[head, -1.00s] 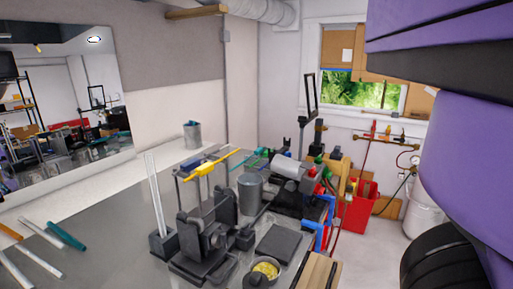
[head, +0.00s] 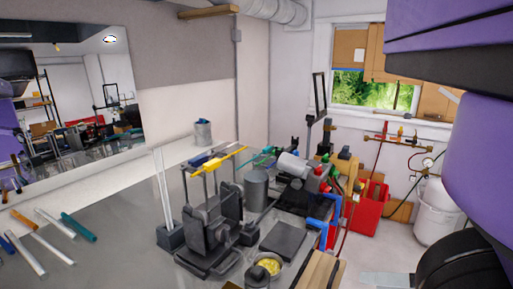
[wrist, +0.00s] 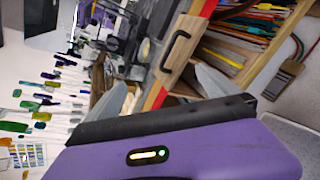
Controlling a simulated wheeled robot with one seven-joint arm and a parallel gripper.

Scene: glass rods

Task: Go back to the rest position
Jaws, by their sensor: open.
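My gripper (wrist: 160,92) is open and empty in the wrist view. Its two grey fingers stand apart above the purple wrist housing, tilted over a wooden rack and blurred clutter. In the head view my purple arm fills the right edge, well right of the bench. Clear rods (head: 164,190) stand upright in a dark block (head: 170,236) on the grey bench (head: 125,240). Several loose rods lie at the bench's left, among them a teal rod (head: 78,227) and an orange rod (head: 28,219).
A dark burner-like machine (head: 213,225), a grey can (head: 256,187) and a yellow-filled bowl (head: 268,265) crowd the bench's right. The bench's front left has bare room.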

